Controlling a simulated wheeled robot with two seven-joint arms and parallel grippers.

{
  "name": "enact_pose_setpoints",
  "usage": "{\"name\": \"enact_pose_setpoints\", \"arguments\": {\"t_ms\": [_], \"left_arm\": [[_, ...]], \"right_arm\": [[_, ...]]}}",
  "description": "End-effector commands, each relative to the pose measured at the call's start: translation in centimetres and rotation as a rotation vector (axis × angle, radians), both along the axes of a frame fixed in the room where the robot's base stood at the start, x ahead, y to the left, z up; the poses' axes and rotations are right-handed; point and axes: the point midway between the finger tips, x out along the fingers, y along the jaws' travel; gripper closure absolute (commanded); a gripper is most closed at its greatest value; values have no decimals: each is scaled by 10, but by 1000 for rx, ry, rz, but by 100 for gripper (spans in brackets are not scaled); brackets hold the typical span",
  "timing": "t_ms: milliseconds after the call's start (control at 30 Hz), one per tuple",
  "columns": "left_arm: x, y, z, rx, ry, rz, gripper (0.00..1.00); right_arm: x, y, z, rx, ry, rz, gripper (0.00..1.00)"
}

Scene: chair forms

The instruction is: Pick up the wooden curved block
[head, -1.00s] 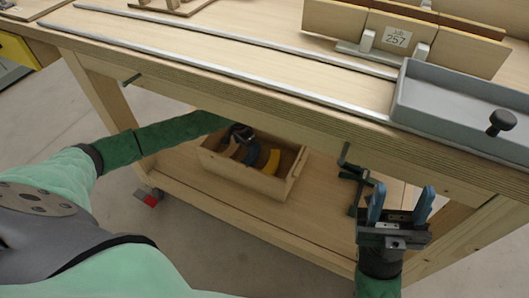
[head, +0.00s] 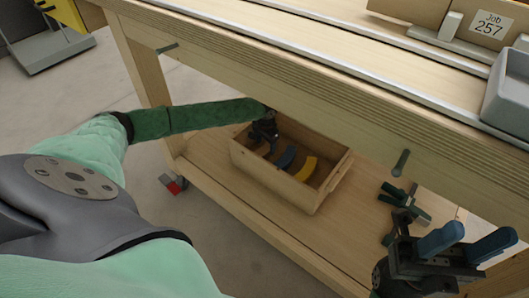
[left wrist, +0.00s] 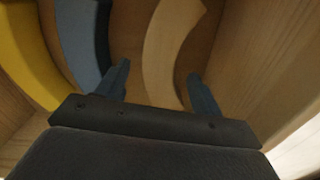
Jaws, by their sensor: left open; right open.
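The wooden curved block (left wrist: 168,52) lies in the wooden crate and shows in the left wrist view, reaching down between my left fingers. My left gripper (left wrist: 160,85) is open, with one finger on each side of the block; I cannot tell whether either touches it. In the head view my left gripper (head: 264,132) is at the far left of the crate (head: 268,186), on the shelf under the table. My right gripper (head: 466,243) is open and empty at the lower right, outside the table frame.
A blue curved block (left wrist: 82,40) and a yellow curved block (left wrist: 24,60) lie left of the wooden one. The crate wall (left wrist: 262,50) rises close on the right. The tabletop edge (head: 300,95) runs above my left arm. Green clamps (head: 405,203) lie on the shelf.

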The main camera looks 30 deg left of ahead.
Motion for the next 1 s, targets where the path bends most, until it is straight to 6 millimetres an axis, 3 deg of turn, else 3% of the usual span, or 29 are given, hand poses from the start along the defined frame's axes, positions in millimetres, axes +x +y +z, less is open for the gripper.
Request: {"name": "enact_pose_setpoints", "arguments": {"t_ms": [233,500,567,800,1000], "left_arm": [[-5,-1,-36,0,1,-1,33],[-5,-1,-39,0,1,-1,33],[-5,-1,-39,0,1,-1,41],[-5,-1,-39,0,1,-1,88],[-5,-1,-39,0,1,-1,89]], "right_arm": [[1,4,-9,15,-4,35,53],[1,5,-8,17,-4,41,53],[1,5,-8,17,-4,40,53],[1,5,-8,18,-5,39,53],[1,5,-8,17,-6,39,53]]}}
